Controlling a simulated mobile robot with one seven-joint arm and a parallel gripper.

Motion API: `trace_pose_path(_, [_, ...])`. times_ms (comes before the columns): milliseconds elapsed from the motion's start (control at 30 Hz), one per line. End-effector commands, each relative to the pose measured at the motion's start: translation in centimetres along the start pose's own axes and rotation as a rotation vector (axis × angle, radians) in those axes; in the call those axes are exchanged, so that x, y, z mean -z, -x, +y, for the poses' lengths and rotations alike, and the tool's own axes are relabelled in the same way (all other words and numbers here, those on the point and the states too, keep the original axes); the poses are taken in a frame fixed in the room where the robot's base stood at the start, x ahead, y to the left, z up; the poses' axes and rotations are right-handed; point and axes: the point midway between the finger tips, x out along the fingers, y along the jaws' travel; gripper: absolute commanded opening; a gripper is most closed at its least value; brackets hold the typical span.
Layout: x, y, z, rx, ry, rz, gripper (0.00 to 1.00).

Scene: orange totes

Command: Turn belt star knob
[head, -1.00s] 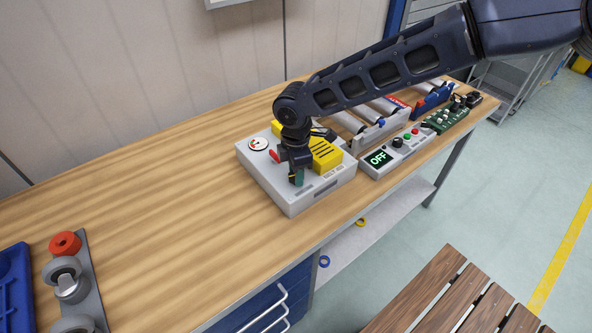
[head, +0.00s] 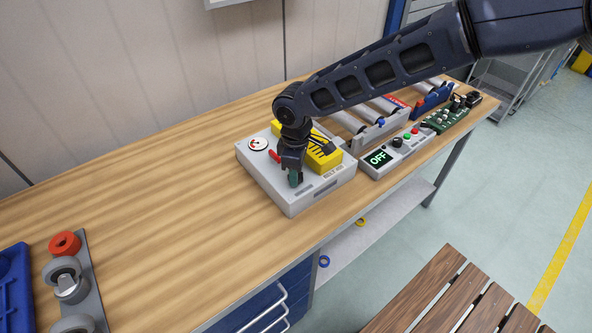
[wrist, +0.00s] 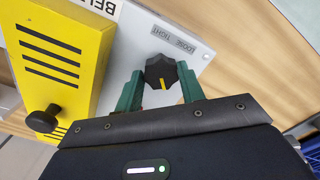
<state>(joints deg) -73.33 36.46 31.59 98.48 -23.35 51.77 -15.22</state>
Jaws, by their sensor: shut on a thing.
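The star knob (wrist: 161,71) is black with lobes and a yellow pointer line. It sits on the pale box (head: 268,186), beside a label (wrist: 170,38) reading LOOSE and TIGHT, upside down in the wrist view. My gripper (head: 295,181) points down at the box's front part. In the wrist view its green fingers (wrist: 160,84) stand on either side of the knob, shut on it. In the head view my gripper hides the knob. The yellow slotted cover (head: 325,155) is beside it; it fills the left of the wrist view (wrist: 60,45).
A white round dial (head: 258,144) and a red lever (head: 274,156) are on the box. A control unit (head: 395,150) showing OFF and a roller conveyor (head: 370,137) stand to the right. A grey fixture (head: 97,300) is far left. Bare wooden bench lies between.

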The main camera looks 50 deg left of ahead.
Motion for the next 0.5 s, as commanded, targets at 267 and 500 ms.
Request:
trace_pose_path(267, [0.15,0.12,0.02,-0.001,-0.003,0.004,0.16])
trace_pose_path(500, [0.11,0.09,0.01,-0.001,-0.002,0.003,0.61])
